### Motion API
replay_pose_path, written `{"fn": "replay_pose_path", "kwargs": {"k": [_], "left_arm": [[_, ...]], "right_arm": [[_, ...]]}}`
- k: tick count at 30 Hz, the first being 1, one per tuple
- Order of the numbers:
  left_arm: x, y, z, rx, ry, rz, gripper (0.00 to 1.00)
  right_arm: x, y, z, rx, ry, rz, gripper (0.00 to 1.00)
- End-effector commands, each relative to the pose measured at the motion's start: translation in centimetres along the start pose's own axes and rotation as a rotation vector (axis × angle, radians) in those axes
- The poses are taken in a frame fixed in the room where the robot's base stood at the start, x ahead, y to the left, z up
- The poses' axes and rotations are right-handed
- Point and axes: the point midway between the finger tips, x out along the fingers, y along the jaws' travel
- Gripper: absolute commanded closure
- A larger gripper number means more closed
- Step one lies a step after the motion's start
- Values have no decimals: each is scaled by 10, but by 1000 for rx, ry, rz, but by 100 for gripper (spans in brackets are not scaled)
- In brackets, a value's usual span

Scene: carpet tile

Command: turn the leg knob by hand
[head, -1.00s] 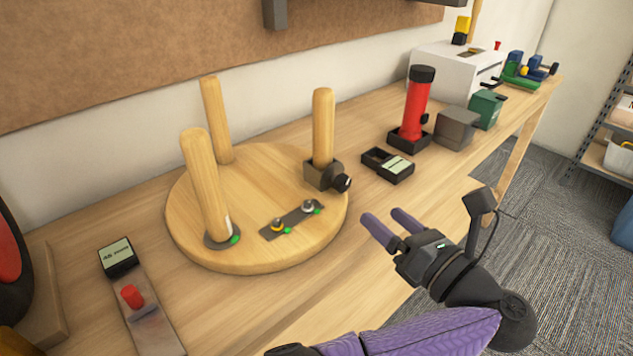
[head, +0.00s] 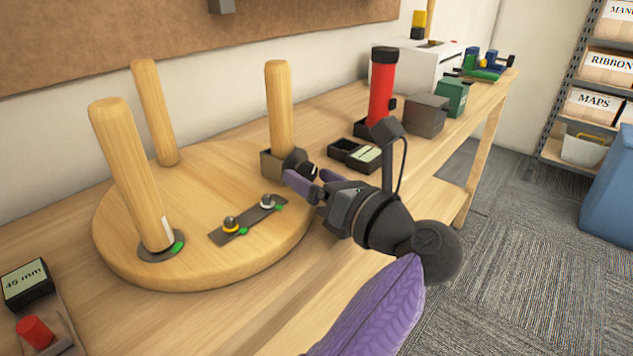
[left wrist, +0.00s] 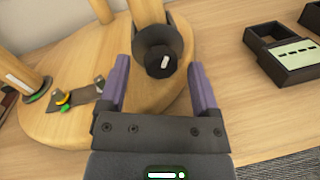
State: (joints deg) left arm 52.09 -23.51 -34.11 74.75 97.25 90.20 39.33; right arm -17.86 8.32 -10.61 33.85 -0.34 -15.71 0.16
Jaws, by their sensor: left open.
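The leg knob (head: 298,165) is a black round knob on the side of a dark grey block at the foot of one wooden leg (head: 279,105). It stands on the round wooden board (head: 190,268). In the left wrist view the knob (left wrist: 161,64) faces the camera, with a white mark on its face. My left gripper (head: 302,180) is open, its purple fingers close to the knob. In the left wrist view the left gripper (left wrist: 160,85) has one finger to each side of the knob, with gaps showing. My right gripper is not in view.
Two more legs (head: 130,170) stand on the board, with a grey strip (head: 248,220) carrying two small knobs. A black display box (head: 355,154), red cylinder (head: 381,88) and grey block (head: 427,115) stand beyond on the bench. A 45 mm display (head: 27,284) is at lower left.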

Motion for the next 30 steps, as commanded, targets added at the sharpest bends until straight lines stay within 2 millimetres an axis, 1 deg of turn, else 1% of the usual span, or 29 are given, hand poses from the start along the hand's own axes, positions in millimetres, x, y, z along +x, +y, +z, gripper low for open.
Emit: {"fn": "replay_pose_path", "kwargs": {"k": [2, 5, 6, 8, 9, 11, 12, 13, 14, 18, 22, 25, 30], "left_arm": [[0, 0, 0, 0, 0, 0, 20], [0, 0, 0, 0, 0, 0, 39], [0, 0, 0, 0, 0, 0, 47], [0, 0, 0, 0, 0, 0, 60], [0, 0, 0, 0, 0, 0, 68], [0, 0, 0, 0, 0, 0, 81], [0, 0, 0, 0, 0, 0, 89], [0, 0, 0, 0, 0, 0, 96], [0, 0, 0, 0, 0, 0, 100], [0, -1, -2, -26, -2, 1, 100], [0, -3, -5, -208, -24, 9, 100], [0, -3, -4, -316, -39, 15, 100], [0, -1, -1, -348, -43, 16, 100]], "right_arm": [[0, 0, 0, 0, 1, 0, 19], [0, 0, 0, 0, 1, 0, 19], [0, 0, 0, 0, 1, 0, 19], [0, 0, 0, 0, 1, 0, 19], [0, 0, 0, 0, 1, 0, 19], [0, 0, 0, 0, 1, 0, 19], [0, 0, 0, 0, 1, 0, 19], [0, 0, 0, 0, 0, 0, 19], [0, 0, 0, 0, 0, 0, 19], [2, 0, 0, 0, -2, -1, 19], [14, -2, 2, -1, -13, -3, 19], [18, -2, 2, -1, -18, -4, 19], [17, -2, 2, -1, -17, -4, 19]]}}
